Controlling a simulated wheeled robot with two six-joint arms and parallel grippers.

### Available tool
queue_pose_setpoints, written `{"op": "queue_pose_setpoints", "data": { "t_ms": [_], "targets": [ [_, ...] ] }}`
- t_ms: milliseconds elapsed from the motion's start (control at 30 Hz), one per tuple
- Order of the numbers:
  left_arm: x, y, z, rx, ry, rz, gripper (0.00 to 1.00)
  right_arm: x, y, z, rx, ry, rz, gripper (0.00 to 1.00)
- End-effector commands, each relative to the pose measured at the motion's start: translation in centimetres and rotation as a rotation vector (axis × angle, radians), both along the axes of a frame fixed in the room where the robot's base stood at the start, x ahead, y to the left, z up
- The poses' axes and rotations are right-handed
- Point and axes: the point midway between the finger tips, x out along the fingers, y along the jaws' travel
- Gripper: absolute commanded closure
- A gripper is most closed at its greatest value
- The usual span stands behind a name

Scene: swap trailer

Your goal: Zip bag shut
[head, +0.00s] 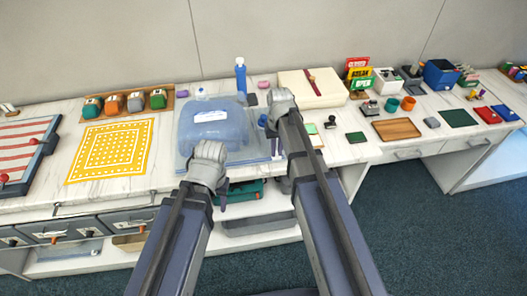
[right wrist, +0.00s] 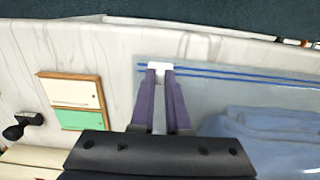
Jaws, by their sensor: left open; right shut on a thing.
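The clear bag (head: 196,160) lies flat on the white table with folded blue cloth (head: 212,118) inside. In the right wrist view, the bag's zip shows as two parallel blue lines (right wrist: 250,75) along its edge nearest the table front. My right gripper (right wrist: 159,70) is shut on the small white slider (right wrist: 159,66), close to one end of the zip; in the head view this is the bag's right end. My left gripper (head: 222,193) is open and empty by the table's front edge, close to the bag's front. My left wrist hides part of the bag's front edge.
A yellow patterned cloth (head: 112,148) lies left of the bag. A blue bottle (head: 240,75) stands behind it. A cream box (head: 312,90) with a strap is behind right. A small green-and-cream board (right wrist: 75,95) and a dark stamp (right wrist: 22,124) lie near the right gripper.

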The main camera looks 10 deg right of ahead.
Motion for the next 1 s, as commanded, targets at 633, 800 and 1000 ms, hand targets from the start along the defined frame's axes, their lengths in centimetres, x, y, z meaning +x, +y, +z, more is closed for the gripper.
{"op": "queue_pose_setpoints", "data": {
  "t_ms": [633, 800, 1000],
  "targets": [
    [0.0, 0.0, 0.0, 0.0, 0.0, 0.0, 0.5, -0.02, -0.87, 0.0, -0.002, 0.001, -0.001, 0.69],
    [0.0, 0.0, 0.0, 0.0, 0.0, 0.0, 0.5, -0.01, -0.82, 0.0, -0.001, 0.0, -0.001, 0.55],
    [0.0, 0.0, 0.02, 0.0, 0.0, 0.0, 0.5, 0.01, -0.78, 0.02, -0.001, 0.0, 0.0, 0.55]
  ]
}}
